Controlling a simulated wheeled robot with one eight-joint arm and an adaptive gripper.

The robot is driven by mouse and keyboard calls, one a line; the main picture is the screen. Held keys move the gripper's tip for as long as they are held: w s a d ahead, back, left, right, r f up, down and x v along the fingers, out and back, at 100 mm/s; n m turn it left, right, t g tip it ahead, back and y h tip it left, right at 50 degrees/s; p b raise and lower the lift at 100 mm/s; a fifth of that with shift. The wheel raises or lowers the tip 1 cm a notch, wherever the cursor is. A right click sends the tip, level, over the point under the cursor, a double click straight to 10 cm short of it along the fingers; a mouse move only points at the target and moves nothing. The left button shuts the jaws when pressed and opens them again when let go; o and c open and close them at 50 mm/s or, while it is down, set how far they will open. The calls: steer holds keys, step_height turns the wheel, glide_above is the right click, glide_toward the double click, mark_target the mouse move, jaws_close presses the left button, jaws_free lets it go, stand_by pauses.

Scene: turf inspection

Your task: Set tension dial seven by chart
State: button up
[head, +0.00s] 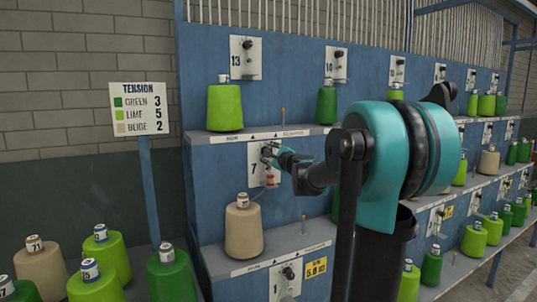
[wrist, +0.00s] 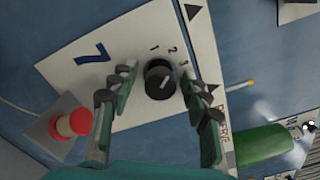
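The number 7 plate (head: 256,172) is on the blue panel, above a beige cone (head: 244,230). In the wrist view the plate (wrist: 90,80) appears turned, with 1, 2 and 3 readable near its black dial (wrist: 158,80). The dial has a short pale mark, but I cannot tell which number it points to. My gripper (wrist: 158,85) is open, with one finger on each side of the dial and small gaps between. In the head view my gripper (head: 277,157) is at the plate and partly covers it. The tension chart (head: 141,109) reads green 3, lime 5, beige 2.
A green cone (wrist: 262,143) is right of my gripper in the wrist view. A shelf (head: 225,137) juts out above plate 7. Several cones stand at the lower left.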

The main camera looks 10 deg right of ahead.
steer(key=v, duration=1.2)
stand_by(0.3)
steer(key=s+a+f+n+g, duration=0.4)
steer(key=s+f+n, duration=0.3)
steer(key=f, duration=0.4)
steer(key=s+a+f+n+g, duration=0.4)
steer(key=s+f+n, duration=0.3)
steer(key=f, duration=0.5)
steer(key=s+d+f+n+g+h, duration=0.2)
steer(key=s+d+f+n, duration=0.1)
steer(key=s+f, duration=0.5)
steer(key=s+d+f+n+g+h, duration=0.3)
steer(key=s+d+f+n, duration=0.1)
steer(key=s+f, duration=0.4)
steer(key=shift+s+d+f+h, duration=0.2)
steer(key=shift+s+d+h, duration=0.1)
steer(key=shift+d, duration=0.35)
